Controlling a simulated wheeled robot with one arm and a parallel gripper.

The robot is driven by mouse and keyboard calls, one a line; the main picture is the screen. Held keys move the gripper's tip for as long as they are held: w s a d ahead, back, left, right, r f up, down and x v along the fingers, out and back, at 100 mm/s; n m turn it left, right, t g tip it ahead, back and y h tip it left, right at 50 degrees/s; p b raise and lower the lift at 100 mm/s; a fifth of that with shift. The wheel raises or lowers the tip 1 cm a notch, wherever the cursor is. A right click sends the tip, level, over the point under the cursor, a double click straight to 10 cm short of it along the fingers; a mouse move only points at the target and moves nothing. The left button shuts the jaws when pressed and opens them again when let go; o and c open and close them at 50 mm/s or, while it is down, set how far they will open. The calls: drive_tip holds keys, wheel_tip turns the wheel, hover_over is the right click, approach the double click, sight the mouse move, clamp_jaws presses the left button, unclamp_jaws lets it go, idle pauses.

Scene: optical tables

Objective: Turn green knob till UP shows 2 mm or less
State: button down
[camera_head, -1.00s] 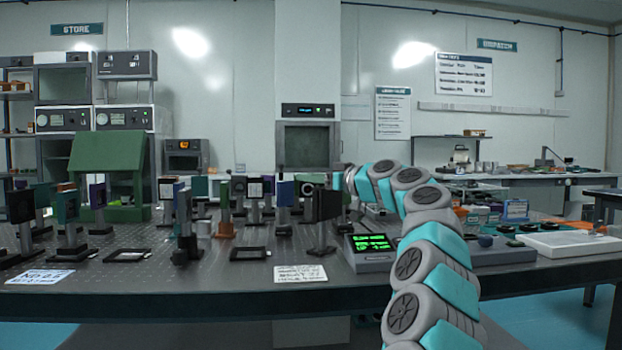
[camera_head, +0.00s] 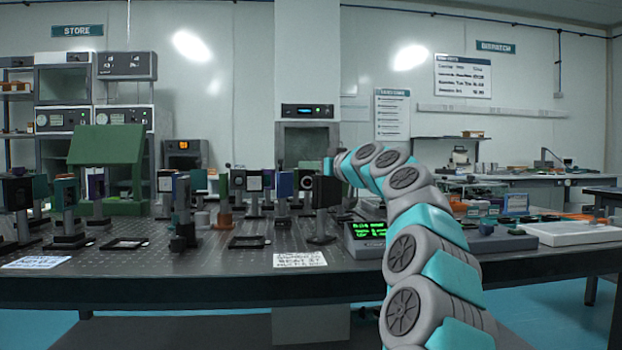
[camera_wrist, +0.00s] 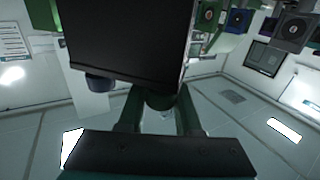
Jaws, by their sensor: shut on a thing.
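In the wrist view my gripper (camera_wrist: 160,112) has its two fingers around a dark green knob (camera_wrist: 160,100) under the lower edge of a black mount (camera_wrist: 125,35). A second, dark bluish knob (camera_wrist: 100,84) sits to its left, apart from the fingers. In the head view my arm reaches to the black mount (camera_head: 325,192) on its post; fingers and green knob are hidden there. The readout box (camera_head: 368,234) beside my arm shows green text, too small to read.
Several posts and mounts stand close together on the optical table (camera_head: 200,270), left of the held mount. A white label (camera_head: 300,259) lies near the front edge. A white tray (camera_head: 580,234) lies at the right.

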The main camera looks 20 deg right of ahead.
drive_tip(key=shift+d+f+m+h, duration=0.15)
drive_tip(key=shift+m+h, duration=0.45)
drive_tip(key=shift+h, duration=0.3)
drive_tip(key=c, duration=0.6)
unclamp_jaws()
drive_tip(key=s+b, duration=0.1)
drive_tip(key=s, duration=0.6)
drive_tip(key=shift+s+d, duration=0.35)
drive_tip(key=shift+s, duration=0.05)
drive_tip(key=shift+s, duration=0.1)
